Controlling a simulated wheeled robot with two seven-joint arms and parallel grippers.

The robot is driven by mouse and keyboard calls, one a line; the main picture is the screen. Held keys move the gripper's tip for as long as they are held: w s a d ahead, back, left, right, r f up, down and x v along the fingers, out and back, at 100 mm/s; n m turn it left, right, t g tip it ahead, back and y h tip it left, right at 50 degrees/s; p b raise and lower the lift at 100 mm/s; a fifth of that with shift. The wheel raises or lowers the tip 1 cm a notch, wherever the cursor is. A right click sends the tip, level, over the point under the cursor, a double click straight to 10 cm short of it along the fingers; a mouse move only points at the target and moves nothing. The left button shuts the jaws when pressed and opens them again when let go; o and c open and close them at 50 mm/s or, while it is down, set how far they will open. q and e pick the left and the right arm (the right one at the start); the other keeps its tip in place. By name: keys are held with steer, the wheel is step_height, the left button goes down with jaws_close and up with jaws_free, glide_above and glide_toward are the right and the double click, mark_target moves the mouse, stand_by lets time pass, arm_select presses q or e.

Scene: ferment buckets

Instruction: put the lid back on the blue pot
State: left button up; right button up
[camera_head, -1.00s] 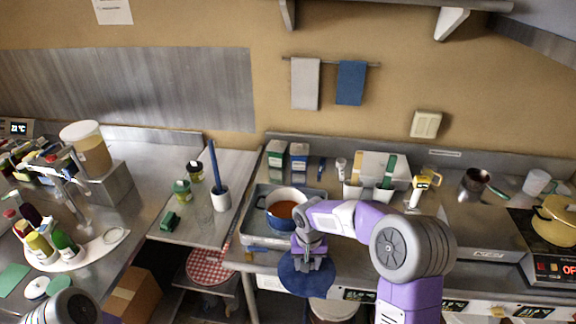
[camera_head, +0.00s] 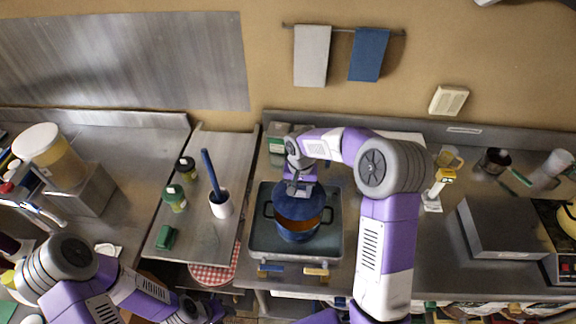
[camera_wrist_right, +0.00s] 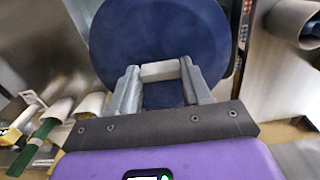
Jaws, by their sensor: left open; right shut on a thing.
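The blue pot (camera_head: 298,233) stands on a grey tray-like hob at the middle of the counter, with orange food showing at its front. The round blue lid (camera_head: 303,203) is over the back part of the pot and looks tilted. I cannot tell whether it touches the rim. My right gripper (camera_head: 301,186) is shut on the lid's handle from above. In the right wrist view the lid (camera_wrist_right: 160,30) fills the top, with its pale handle between the fingers (camera_wrist_right: 161,78). My left gripper (camera_head: 203,308) is open and low at the bottom left, partly cut off.
The tray-like hob (camera_head: 262,245) surrounds the pot. On the left side counter stand a white cup with a blue-handled tool (camera_head: 221,206), green bottles (camera_head: 174,198) and a green block (camera_head: 166,237). A grey box (camera_head: 500,228) is to the right.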

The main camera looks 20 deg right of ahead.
mark_target(299, 197)
steer(key=shift+w+r, duration=0.1)
steer(key=shift+w, duration=0.15)
steer(key=shift+s, duration=0.3)
steer(key=shift+s+f+b, duration=0.15)
steer(key=shift+f+b, duration=0.3)
steer(key=shift+f, duration=0.15)
steer(key=shift+f+b, duration=1.75)
steer(key=shift+f, duration=0.75)
steer(key=shift+f+b, duration=0.15)
steer(key=shift+b, duration=0.45)
steer(key=o, duration=1.2)
steer(key=shift+o, duration=0.2)
